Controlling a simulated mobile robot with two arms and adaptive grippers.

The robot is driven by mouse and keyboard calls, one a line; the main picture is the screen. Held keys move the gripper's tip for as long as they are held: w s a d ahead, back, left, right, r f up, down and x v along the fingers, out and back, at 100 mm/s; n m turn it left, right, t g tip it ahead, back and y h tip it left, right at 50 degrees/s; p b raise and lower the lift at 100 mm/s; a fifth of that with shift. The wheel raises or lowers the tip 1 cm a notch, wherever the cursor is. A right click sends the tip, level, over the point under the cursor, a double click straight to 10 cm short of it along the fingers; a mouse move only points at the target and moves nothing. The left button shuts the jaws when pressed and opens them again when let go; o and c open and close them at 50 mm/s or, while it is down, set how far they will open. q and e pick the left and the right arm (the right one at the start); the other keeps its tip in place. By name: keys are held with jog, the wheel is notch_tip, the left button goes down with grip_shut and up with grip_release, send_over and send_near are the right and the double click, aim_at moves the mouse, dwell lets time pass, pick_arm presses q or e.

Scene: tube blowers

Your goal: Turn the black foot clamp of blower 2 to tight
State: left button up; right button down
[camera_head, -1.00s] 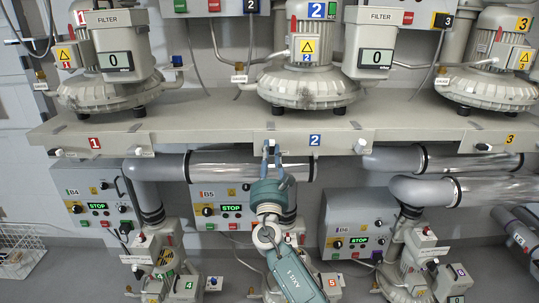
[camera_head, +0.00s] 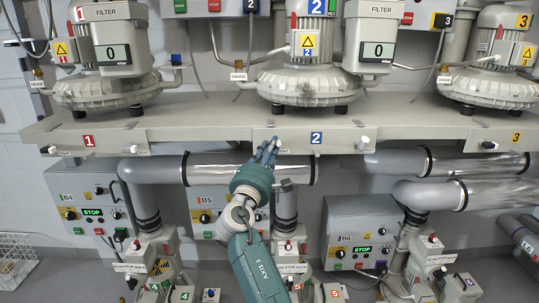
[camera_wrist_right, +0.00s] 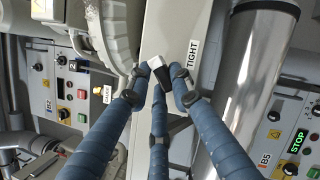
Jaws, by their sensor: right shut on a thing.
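Blower 2 (camera_head: 305,62) stands on the grey shelf, with a blue-and-white 2 label on the shelf front below it. My right gripper (camera_head: 268,150) is at that front, left of the label. In the wrist view, its three blue fingers (camera_wrist_right: 160,78) are closed around a small clamp handle with a white end (camera_wrist_right: 156,62) and a black part (camera_wrist_right: 178,124) between the fingers. A TIGHT label (camera_wrist_right: 192,56) is beside it. The fingers partly hide the handle, so its exact angle cannot be told. My left gripper is not in view.
The shelf front (camera_head: 210,139) carries other small clamps, including a white one (camera_head: 363,143) to the right. Control box B5 (camera_head: 205,208) is behind my arm, and box B6 (camera_head: 360,228) stands to the right.

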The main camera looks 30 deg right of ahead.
jog(key=shift+s+d+f+m+g+y, duration=0.1)
jog(key=shift+m+g+y, duration=0.4)
jog(key=shift+m, duration=1.4)
jog(key=shift+d+m+g+y, duration=0.1)
jog(key=shift+m+g, duration=0.7)
jog(key=shift+m, duration=1.1)
jog(key=c, duration=1.5)
grip_release()
jog(key=shift+s, duration=0.1)
jog(key=shift+c, duration=0.2)
